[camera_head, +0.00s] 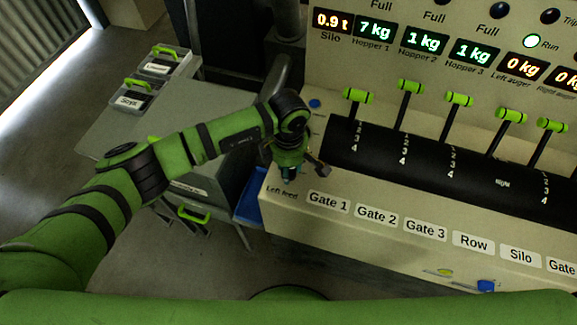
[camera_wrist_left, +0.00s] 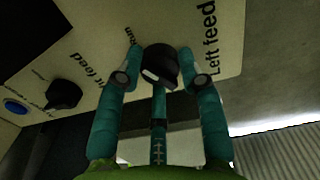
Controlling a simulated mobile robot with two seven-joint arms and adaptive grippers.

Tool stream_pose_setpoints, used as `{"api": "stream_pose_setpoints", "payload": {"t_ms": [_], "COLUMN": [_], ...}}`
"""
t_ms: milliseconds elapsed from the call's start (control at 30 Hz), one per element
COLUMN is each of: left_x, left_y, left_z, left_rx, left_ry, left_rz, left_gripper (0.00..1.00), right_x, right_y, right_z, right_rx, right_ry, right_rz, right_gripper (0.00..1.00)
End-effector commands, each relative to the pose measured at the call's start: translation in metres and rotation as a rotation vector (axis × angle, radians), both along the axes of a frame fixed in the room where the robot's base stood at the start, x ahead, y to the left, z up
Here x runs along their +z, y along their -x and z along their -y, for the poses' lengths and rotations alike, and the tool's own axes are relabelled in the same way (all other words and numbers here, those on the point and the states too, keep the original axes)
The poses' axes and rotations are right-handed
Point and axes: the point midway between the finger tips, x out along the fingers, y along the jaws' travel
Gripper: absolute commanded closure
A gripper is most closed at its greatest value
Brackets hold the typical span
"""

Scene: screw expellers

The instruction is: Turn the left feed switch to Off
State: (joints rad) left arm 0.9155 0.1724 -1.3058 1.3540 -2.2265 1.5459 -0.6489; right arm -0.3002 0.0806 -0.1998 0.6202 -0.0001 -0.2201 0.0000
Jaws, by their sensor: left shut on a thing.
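The left feed switch is a round black knob (camera_wrist_left: 159,62) with a white mark, on the pale panel beside the printed "Left feed" label in the left wrist view. My left gripper (camera_wrist_left: 160,66) has teal fingers on both sides of the knob and is shut on it. The knob's white mark lies toward the lower left of the picture. A word that looks like "Run" is printed near the left finger; no "Off" label shows. In the head view my left gripper (camera_head: 290,172) is at the console's left end above the "Left feed" label and hides the knob. My right gripper is not in view.
A second black knob (camera_wrist_left: 64,95) and a blue button (camera_wrist_left: 16,106) are on the panel at left in the wrist view. Green-handled gate levers (camera_head: 410,87) line the console to the right. A grey table (camera_head: 130,135) with bins stands at left.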

Motion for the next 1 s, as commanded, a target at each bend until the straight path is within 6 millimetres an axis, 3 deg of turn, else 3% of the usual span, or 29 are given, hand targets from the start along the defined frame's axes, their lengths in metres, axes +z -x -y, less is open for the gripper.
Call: {"api": "stream_pose_setpoints", "payload": {"t_ms": [367,1000], "left_x": [-0.003,-0.005], "left_y": [0.000,0.000], "left_z": [-0.001,-0.001], "left_rx": [0.142,0.722], "left_ry": [-0.001,-0.001], "left_rz": [0.001,0.000], "left_gripper": [0.95,0.95], "right_x": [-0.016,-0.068], "right_y": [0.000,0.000], "right_z": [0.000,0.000], "right_rx": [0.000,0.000], "right_ry": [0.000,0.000], "right_rz": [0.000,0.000], "right_gripper": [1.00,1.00]}}
